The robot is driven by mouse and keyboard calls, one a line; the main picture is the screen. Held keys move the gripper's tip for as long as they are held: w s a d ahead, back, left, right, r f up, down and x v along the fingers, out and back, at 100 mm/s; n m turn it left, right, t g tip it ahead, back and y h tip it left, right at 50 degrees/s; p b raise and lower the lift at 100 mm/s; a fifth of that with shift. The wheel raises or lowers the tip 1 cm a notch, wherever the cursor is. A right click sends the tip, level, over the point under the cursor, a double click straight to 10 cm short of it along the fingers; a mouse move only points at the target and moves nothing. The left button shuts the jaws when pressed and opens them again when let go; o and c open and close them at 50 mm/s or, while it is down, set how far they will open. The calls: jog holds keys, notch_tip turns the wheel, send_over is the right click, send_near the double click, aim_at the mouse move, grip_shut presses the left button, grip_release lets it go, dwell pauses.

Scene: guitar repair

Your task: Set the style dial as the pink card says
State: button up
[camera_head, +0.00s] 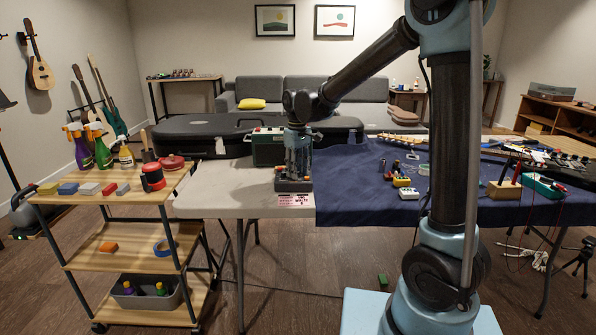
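The pink card (295,201) is at the front edge of the pale table top. It bears small dark print; one word looks like "WALTZ", and the rest is too small to read. Just behind it is a low grey box-like unit (293,187). My gripper (298,174) points straight down over this unit, at or very near its top. The style dial cannot be made out; my gripper covers most of the unit's top. Whether the fingers are open or shut, or touch anything, is too small to tell.
A green case (268,147) stands close behind my gripper. A black guitar case (205,131) lies behind it. A blue cloth (352,190) with small pedals and tools covers the table to the right. A wooden cart (120,195) with bottles stands left. The pale table left of the unit is clear.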

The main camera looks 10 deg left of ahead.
jog(key=shift+r, duration=0.1)
notch_tip(320, 180, up, 12)
dwell(0.5)
jog(key=s+d+f+m+t, duration=0.1)
jog(key=s+d+m, duration=0.25)
jog(key=d, duration=0.95)
jog(key=s+d+f+m, duration=0.2)
jog(key=s+d, duration=0.2)
jog(key=d, duration=0.8)
jog(key=s+d+f+m+t, duration=0.1)
jog(key=s+d+f+m, duration=0.4)
jog(key=s+d+f, duration=0.9)
jog(key=shift+s+d+f+m, duration=0.35)
jog(key=shift+s+d, duration=0.4)
jog(key=shift+s, duration=0.2)
